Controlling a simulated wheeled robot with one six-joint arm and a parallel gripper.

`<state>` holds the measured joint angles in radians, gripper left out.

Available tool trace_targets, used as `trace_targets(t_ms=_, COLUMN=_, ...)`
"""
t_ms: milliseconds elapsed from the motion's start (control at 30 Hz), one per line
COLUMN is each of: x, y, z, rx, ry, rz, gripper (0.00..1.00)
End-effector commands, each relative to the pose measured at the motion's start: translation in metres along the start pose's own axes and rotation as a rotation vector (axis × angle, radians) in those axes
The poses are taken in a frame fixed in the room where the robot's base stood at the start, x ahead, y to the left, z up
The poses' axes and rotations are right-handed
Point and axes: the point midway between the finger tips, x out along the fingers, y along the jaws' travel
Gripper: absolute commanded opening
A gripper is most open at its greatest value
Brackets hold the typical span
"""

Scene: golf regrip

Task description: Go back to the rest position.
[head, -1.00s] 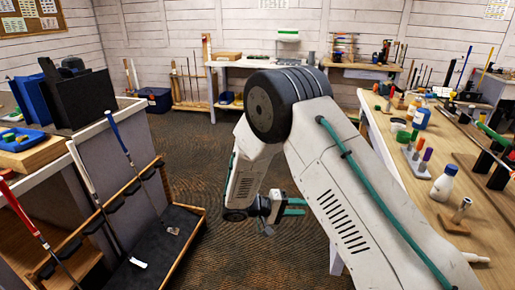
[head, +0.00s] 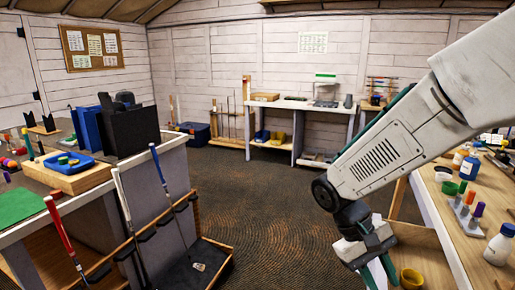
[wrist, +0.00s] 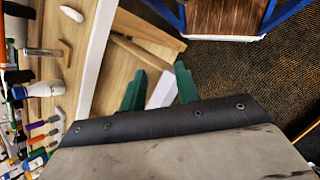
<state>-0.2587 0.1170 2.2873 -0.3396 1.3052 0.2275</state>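My gripper (head: 382,272) hangs low at the right of the head view, beside the near side of the right workbench (head: 437,215). My arm comes in from the upper right, bent down at the wrist.
At the left, a rack (head: 215,262) holds several golf clubs beside a cabinet with a blue tray (head: 65,164). The right workbench carries a white bottle (head: 499,245) and coloured tools. The middle floor (head: 270,210) is clear.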

Motion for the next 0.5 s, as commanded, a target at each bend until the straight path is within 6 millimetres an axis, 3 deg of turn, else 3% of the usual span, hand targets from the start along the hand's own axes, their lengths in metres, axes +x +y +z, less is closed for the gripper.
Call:
trace_targets(t_ms=33, x=-0.005, y=0.003, z=0.017, rx=0.005, ry=0.037, rz=-0.048, gripper=0.32)
trace_targets(t_ms=200, x=-0.014, y=0.002, z=0.064, rx=0.012, ry=0.162, rz=-0.196, gripper=0.32)
trace_targets(t_ms=500, x=-0.023, y=0.0, z=0.132, rx=0.108, ry=0.414, rz=-0.377, gripper=0.32)
